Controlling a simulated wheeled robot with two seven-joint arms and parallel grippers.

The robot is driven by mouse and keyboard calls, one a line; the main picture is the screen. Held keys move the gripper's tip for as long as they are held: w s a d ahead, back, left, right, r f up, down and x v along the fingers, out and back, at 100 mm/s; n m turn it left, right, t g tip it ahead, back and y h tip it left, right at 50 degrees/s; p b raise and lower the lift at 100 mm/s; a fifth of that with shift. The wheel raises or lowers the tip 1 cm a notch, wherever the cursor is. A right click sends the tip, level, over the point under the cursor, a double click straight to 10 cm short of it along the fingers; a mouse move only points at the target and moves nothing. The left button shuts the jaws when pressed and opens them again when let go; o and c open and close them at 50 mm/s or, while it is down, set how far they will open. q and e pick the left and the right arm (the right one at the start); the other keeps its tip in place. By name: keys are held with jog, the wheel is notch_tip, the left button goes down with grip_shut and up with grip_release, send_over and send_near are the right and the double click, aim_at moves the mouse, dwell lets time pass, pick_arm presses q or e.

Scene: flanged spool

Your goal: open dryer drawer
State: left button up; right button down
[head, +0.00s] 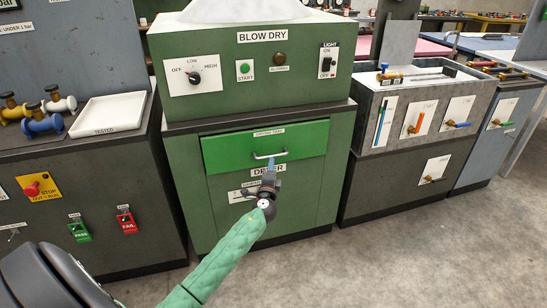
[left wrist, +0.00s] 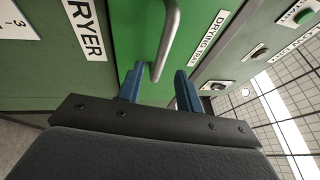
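The dryer drawer (head: 228,153) is a bright green front labelled as a drying tray, set in the darker green dryer cabinet below the blow-dry panel. It looks closed. Its grey bar handle (head: 283,154) sits at the middle of the front; the handle also shows in the left wrist view (left wrist: 168,38). My left gripper (head: 270,163) is at the handle. In the left wrist view its two blue fingers (left wrist: 159,82) are apart, with the near end of the handle in line with the gap between their tips. Contact cannot be told. My right gripper is not in view.
Above the drawer is the control panel (head: 250,62) with a knob, start button and light switch. A dark counter with a white tray (head: 108,114) and valves stands at left. A grey test bench (head: 405,130) stands close at right. The floor in front is clear.

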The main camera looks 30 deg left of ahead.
aim_at(272, 156)
pick_arm(q)
jog(key=shift+x, duration=3.1)
jog(key=shift+s+a, duration=0.1)
grip_shut()
